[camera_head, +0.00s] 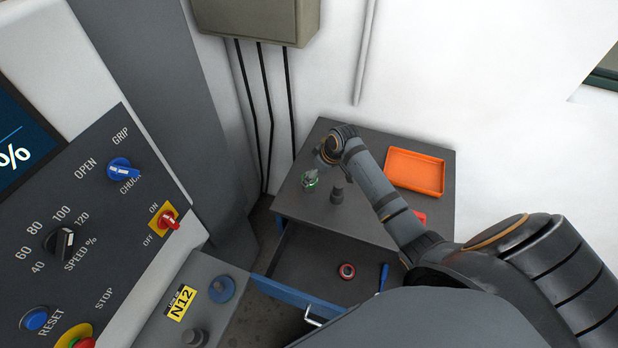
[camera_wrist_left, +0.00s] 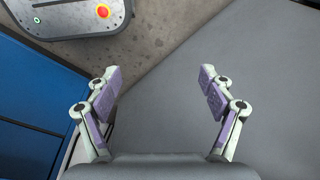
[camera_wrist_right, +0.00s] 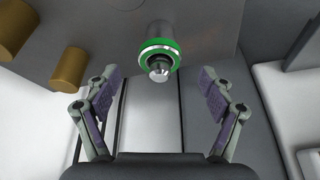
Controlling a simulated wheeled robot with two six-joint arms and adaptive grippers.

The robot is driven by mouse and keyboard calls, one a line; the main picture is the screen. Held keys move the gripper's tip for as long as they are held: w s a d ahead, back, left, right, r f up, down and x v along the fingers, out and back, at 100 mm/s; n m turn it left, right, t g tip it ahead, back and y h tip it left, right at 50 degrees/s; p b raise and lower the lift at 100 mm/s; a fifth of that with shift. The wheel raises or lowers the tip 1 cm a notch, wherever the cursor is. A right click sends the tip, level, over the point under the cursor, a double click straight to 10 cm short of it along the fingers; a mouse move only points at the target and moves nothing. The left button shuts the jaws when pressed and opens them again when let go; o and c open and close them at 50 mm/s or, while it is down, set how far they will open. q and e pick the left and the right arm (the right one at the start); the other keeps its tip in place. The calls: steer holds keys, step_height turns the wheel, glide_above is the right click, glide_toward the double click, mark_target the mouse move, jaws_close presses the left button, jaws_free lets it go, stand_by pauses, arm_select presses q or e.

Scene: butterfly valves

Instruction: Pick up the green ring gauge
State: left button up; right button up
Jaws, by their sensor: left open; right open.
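The green ring gauge (camera_wrist_right: 158,47) is in the right wrist view, around a silver metal post, ahead of my right gripper (camera_wrist_right: 160,85). That gripper is open, with the ring beyond its fingertips and nothing between them. In the head view a small green spot (camera_head: 310,182) shows on the grey cabinet top (camera_head: 310,215), at the end of my right arm, where the fingers are too small to make out. My left gripper (camera_wrist_left: 158,78) is open and empty in the left wrist view, over grey surfaces; it cannot be made out in the head view.
A dark post (camera_head: 337,193) stands near the green spot. An orange tray (camera_head: 414,172) lies at the cabinet's back right. The open drawer (camera_head: 315,262) holds a red-and-black ring (camera_head: 346,271) and a blue-handled tool (camera_head: 384,277). Two brass cylinders (camera_wrist_right: 70,68) show in the right wrist view.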

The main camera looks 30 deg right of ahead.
steer(key=p+x, duration=0.1)
steer(key=x, duration=0.2)
steer(key=shift+w+f, duration=0.2)
steer(key=shift+f, duration=0.25)
steer(key=c, duration=0.7)
arm_select(q)
steer(key=shift+s+a+r, duration=0.2)
steer(key=shift+s+r, duration=0.2)
steer(key=shift+s, duration=0.1)
steer(key=shift+s+a+r, duration=0.2)
steer(key=shift+s+r, duration=0.2)
steer(key=shift+s, duration=0.1)
arm_select(e)
steer(key=shift+r, duration=0.1)
steer(key=c, duration=0.8)
